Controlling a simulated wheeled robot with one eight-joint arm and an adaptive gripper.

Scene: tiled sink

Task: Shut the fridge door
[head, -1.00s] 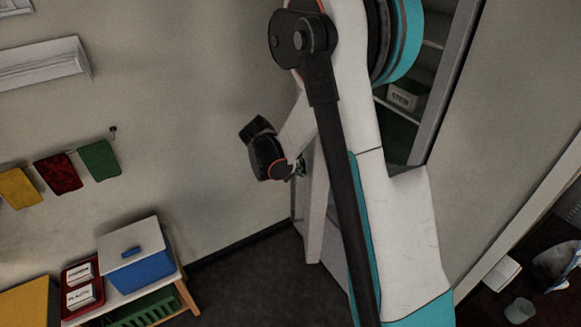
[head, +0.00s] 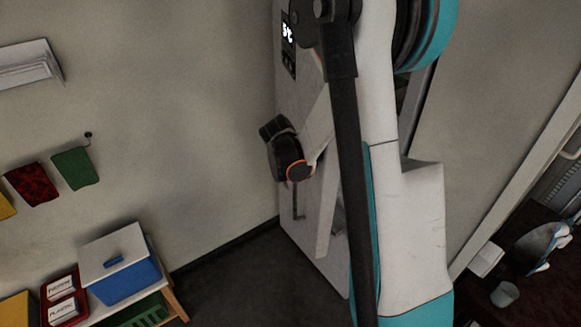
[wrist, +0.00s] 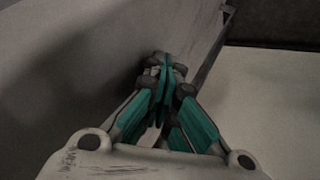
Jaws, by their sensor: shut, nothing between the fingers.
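The fridge door (head: 290,95) is a tall pale grey panel behind my arm in the head view, with a lit display (head: 287,38) near its top and a thin dark handle (head: 298,203) lower down. A dark sliver of the interior shows at the right of my arm, so the door looks partly open. How wide the gap is, I cannot tell. In the wrist view, my gripper (wrist: 164,66) is shut and empty, its teal fingers together close to a grey panel surface (wrist: 90,50). Whether they touch it is unclear.
A small table at lower left holds a blue box with a white lid (head: 122,272) and a red tray (head: 45,308). Coloured cloths (head: 75,168) hang on the left wall. A dark counter with a cup (head: 505,294) is at lower right. Dark floor shows between.

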